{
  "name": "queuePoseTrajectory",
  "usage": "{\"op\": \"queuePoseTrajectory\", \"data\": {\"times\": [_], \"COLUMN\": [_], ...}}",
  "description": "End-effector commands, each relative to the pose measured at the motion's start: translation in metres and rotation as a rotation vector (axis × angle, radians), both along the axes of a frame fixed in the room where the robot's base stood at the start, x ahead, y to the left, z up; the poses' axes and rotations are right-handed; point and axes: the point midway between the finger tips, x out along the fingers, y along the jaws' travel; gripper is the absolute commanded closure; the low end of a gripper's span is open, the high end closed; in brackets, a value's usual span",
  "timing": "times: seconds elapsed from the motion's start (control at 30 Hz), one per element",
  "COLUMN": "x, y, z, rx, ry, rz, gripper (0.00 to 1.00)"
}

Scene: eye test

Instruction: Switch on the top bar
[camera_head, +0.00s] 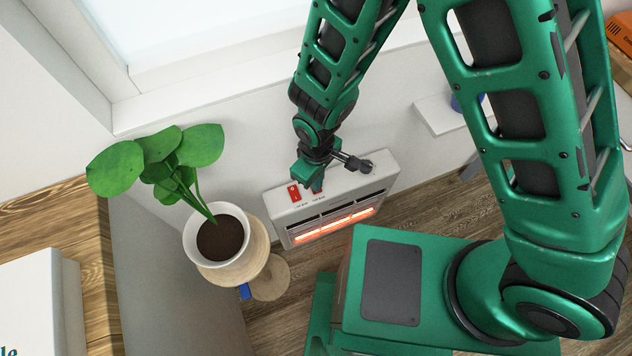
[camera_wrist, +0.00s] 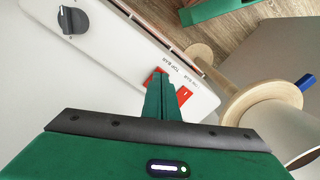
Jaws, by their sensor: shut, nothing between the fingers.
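A white heater (camera_head: 283,215) stands against the wall below the window; it also shows in the wrist view (camera_wrist: 120,45). Its front grille glows orange (camera_head: 335,224) in the lower part; the upper slots look darker. Two red rocker switches sit on its top face. The switch by the "LOW BAR" label (camera_head: 294,193) is clear of my gripper in the wrist view (camera_wrist: 183,94). The "TOP BAR" switch (camera_wrist: 156,76) is mostly hidden by my fingertips. My gripper (camera_head: 314,187) is shut and empty, its tips at that switch (camera_wrist: 161,84); whether they touch it I cannot tell.
A dark knob (camera_head: 366,166) is at the heater's other end. A potted plant (camera_head: 218,240) on a round wooden stand (camera_head: 270,275) is close to the heater's left. A white shelf (camera_head: 440,113) is on the right. The wall and window sill (camera_head: 230,85) are behind.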

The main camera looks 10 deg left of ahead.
Motion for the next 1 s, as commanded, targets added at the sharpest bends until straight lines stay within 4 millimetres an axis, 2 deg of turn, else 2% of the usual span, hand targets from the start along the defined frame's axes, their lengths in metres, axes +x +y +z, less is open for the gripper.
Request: {"op": "queuePoseTrajectory", "data": {"times": [0.83, 1.0], "x": [0.000, 0.001], "y": [0.000, 0.000], "z": [-0.011, -0.008], "rx": [-0.001, 0.001], "ry": [0.000, 0.000], "rz": [-0.001, -0.001], "gripper": [1.00, 1.00]}}
